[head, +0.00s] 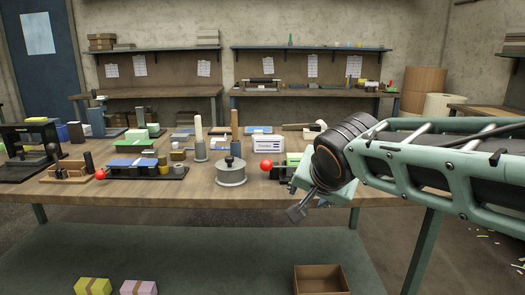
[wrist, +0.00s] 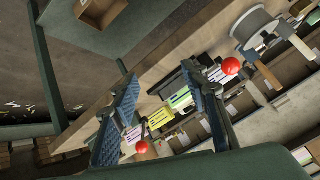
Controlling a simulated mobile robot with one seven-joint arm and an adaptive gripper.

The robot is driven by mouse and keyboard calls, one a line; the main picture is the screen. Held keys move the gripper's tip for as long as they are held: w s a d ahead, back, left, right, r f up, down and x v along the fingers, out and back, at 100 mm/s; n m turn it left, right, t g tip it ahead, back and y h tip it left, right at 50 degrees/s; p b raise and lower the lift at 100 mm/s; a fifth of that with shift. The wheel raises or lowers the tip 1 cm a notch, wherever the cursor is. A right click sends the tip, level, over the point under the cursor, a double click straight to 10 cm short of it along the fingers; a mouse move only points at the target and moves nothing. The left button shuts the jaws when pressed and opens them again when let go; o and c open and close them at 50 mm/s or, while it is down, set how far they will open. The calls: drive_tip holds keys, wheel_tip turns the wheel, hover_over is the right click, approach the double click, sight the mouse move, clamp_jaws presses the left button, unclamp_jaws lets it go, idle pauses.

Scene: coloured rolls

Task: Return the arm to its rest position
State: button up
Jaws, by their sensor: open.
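My gripper (head: 305,205) hangs at the end of my arm, in front of the workbench's (head: 230,198) right part, with its finger tilted downward in the head view. In the wrist view my gripper (wrist: 160,78) shows two blue ridged fingers spread apart, with nothing held between them. The green-framed arm reaches in from the right of the head view and hides part of the bench behind it.
Near the gripper on the bench are a red ball-topped lever (head: 266,165), a round grey pot (head: 231,173) and a white box (head: 268,143). Another red ball (head: 101,174) is at left. An open brown box (head: 321,279) is on the lower shelf.

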drive_tip(key=s+d+f+n+g, duration=0.1)
drive_tip(key=s+f+n, duration=0.15)
drive_tip(key=s, duration=0.45)
drive_tip(key=s+d+f+n+g+p, duration=0.1)
drive_tip(key=s+f+g, duration=0.15)
drive_tip(key=s, duration=0.45)
drive_tip(key=s+d+f+n+g, duration=0.1)
drive_tip(key=s+f+n, duration=0.15)
drive_tip(key=s, duration=0.45)
wheel_tip(320, 180, up, 34)
drive_tip(key=m+p, duration=0.1)
drive_tip(key=p, duration=3.4)
drive_tip(key=shift+f+t, duration=0.1)
drive_tip(key=shift+t, duration=0.15)
